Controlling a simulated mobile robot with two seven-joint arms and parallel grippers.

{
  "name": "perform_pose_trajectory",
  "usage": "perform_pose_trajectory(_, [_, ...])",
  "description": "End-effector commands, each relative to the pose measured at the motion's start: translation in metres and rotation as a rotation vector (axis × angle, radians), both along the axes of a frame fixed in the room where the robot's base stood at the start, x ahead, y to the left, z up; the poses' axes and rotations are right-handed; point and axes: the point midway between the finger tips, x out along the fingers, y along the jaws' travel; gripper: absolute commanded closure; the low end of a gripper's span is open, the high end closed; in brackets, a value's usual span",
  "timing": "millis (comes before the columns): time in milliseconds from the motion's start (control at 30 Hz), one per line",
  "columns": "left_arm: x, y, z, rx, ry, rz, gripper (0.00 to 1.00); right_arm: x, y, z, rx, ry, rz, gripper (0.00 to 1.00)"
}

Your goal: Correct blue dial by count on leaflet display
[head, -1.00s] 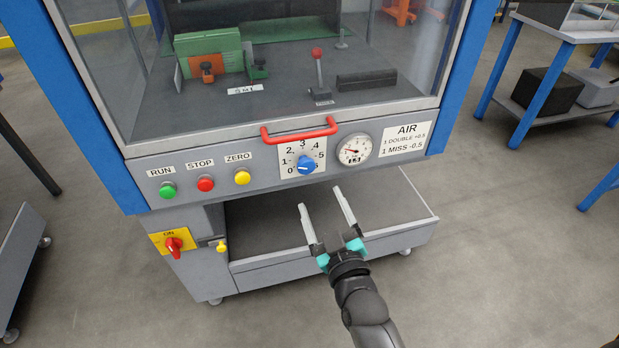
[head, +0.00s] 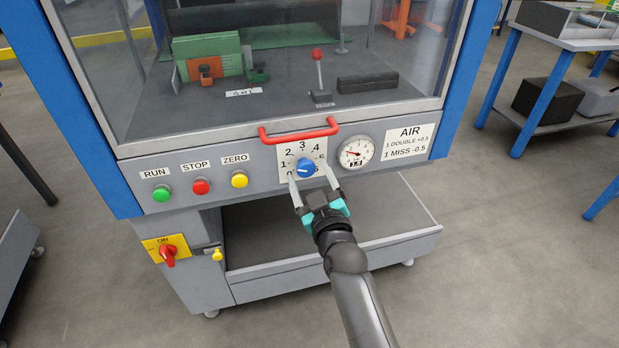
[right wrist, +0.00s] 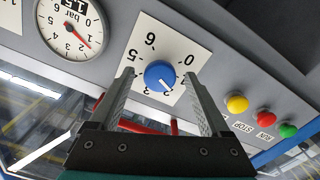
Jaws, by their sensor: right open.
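The blue dial (head: 306,167) sits on a white scale marked 0 to 6 on the grey front panel. In the right wrist view the dial (right wrist: 160,75) appears upside down, its white mark pointing roughly toward the 2. My right gripper (head: 312,173) is open, with its fingertips on either side of the dial; in the wrist view gaps show between fingers and dial. A small white sign (head: 243,92) behind the glass carries characters like "SM1", too small to read surely. The AIR label (head: 409,140) reads "1 DOUBLE +0.5, 1 MISS -0.5". My left gripper is not in view.
A round gauge (head: 356,153) beside the dial has its red needle between 1 and 2. A red handle (head: 300,133) runs just above the dial. Green, red and yellow buttons (head: 200,186) lie left. An open grey tray (head: 335,264) is below.

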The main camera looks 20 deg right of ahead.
Motion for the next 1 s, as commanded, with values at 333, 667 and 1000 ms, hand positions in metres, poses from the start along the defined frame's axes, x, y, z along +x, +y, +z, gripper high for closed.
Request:
perform_pose_trajectory(333, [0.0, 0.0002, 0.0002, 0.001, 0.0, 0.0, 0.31, -0.0001, 0.0, 0.0, 0.0, 0.0, 0.0, 0.36])
perform_pose_trajectory(667, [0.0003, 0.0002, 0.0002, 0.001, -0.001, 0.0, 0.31, -0.0002, -0.0001, -0.0001, 0.0, 0.0, 0.0, 0.73])
perform_pose_trajectory(1000, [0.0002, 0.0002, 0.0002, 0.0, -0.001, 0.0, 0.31, -0.0003, -0.0001, -0.0001, 0.0, 0.0, 0.0, 1.0])
